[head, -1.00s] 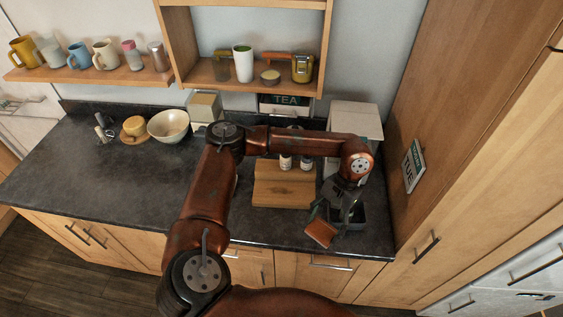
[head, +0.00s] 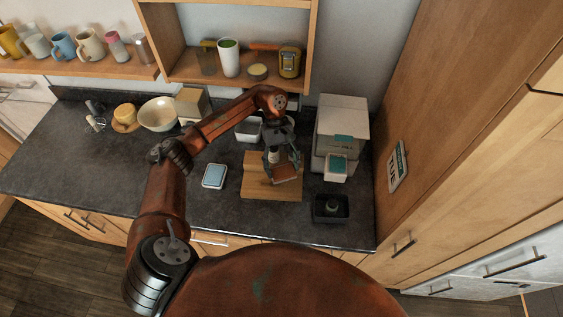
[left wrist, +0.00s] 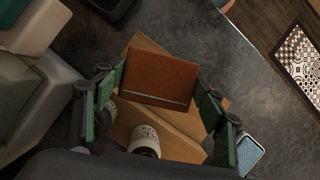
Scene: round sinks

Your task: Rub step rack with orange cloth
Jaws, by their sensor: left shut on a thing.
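The step rack (head: 258,188) is a wooden stepped block on the dark counter. It also shows in the left wrist view (left wrist: 184,121), with bottles with pale, dotted tops (left wrist: 145,139) by it. My left gripper (head: 284,160) is above the rack, shut on the orange cloth (head: 285,174), a flat rust-orange piece. In the left wrist view the cloth (left wrist: 160,78) spans between the two green-sided fingers and covers part of the rack. I cannot tell whether the cloth touches the rack. My right gripper is not in view.
A dark tray (head: 331,209) stands right of the rack, with white containers (head: 341,135) behind it. A blue-and-white dish (head: 214,176) lies to the left. A bowl (head: 158,114) stands further left. A shelf (head: 235,81) hangs above the back.

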